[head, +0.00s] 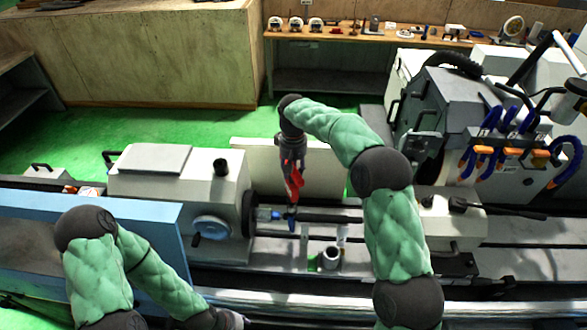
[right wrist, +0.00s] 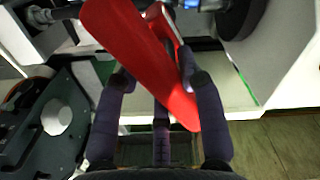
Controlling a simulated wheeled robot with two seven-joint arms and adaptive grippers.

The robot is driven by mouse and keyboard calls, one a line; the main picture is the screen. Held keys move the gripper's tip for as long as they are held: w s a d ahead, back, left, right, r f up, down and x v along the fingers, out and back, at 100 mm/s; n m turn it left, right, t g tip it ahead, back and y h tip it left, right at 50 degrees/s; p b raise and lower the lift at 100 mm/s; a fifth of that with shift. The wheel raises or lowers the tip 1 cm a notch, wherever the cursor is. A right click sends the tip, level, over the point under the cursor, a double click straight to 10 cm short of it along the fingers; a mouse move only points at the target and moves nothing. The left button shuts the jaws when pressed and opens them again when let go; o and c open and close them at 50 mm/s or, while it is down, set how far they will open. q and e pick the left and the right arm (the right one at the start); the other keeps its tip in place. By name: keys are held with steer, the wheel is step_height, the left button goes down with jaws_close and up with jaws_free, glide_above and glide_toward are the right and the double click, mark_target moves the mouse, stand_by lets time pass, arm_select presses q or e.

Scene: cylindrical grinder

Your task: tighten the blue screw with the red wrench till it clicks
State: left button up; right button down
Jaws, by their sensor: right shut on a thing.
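The red wrench (head: 295,181) hangs below my right gripper (head: 291,160), roughly upright in the head view. My right gripper is shut on it; in the right wrist view, the fingers (right wrist: 156,72) hold the wrench (right wrist: 135,50) slantwise, its head at the top of the frame. A small blue piece (head: 291,225), apparently the blue screw, shows just below the wrench's lower end. Blue also shows beside the wrench head in the right wrist view (right wrist: 190,4). I cannot tell whether the wrench is seated on it. My left gripper (head: 237,320) is low at the bottom edge, its fingers unclear.
A white cup-like part (head: 331,257) stands on the machine bed just in front. Blue and orange hoses (head: 490,150) hang at the right. A workbench (head: 370,36) with tools stands behind.

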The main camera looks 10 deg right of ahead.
steer(key=shift+r, duration=0.45)
steer(key=shift+s+r+p, duration=0.15)
steer(key=shift+r+p, duration=0.35)
steer(key=shift+r, duration=0.35)
steer(key=shift+w+r, duration=0.2)
steer(key=shift+r, duration=0.6)
steer(key=shift+s+r+p, duration=0.1)
steer(key=shift+r+p, duration=0.2)
steer(key=shift+r, duration=2.5)
steer(key=shift+d, duration=0.1)
